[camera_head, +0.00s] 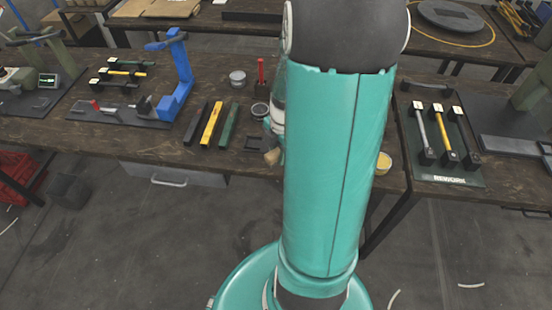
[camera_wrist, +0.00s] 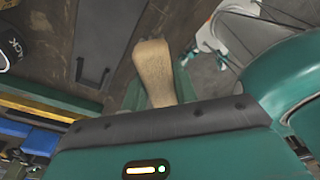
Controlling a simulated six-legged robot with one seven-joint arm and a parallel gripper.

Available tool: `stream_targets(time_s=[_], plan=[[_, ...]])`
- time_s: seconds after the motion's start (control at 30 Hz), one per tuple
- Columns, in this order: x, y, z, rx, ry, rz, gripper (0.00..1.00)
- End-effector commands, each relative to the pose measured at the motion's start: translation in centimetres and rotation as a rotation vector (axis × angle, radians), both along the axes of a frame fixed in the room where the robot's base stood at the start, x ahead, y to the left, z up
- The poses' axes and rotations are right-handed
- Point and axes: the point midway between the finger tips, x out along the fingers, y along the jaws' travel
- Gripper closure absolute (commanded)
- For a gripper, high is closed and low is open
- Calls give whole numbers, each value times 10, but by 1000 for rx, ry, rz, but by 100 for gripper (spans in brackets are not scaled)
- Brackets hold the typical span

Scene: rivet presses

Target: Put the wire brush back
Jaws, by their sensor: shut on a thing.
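The wire brush shows as a tan wooden handle (camera_wrist: 155,72) in the wrist view. It sticks out between the green fingers of my gripper (camera_wrist: 160,93), which is shut on it. In the head view, a small end of the brush handle (camera_head: 272,157) shows left of my arm, over the table's front part. Most of my gripper is hidden behind my arm there. The bristles are not visible. A dark rectangular outline (camera_head: 254,143) lies on the table just left of the handle. It also shows in the wrist view (camera_wrist: 93,70), left of the handle.
Black, yellow and green bars (camera_head: 211,124) lie to the left, near a blue press (camera_head: 176,80). A dark round cup (camera_head: 260,110) and a grey tin (camera_head: 237,78) stand behind. A yellow-topped pot (camera_head: 383,163) is right of my arm. A REWORK board (camera_head: 442,169) lies farther right.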

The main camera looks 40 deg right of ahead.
Motion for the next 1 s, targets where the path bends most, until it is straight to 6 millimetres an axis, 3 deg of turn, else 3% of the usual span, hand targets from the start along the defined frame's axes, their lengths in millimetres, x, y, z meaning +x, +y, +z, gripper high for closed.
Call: stream_targets(time_s=[0.33, 0.7, 0.73, 0.8, 1.0], plan=[[8, 2, -38, 1, 2, 1, 96], [7, 2, -41, 0, 0, 0, 96], [7, 2, -41, -1, 0, 1, 65], [7, 2, -41, -1, 0, 0, 52], [7, 2, -41, -1, 0, 0, 50]])
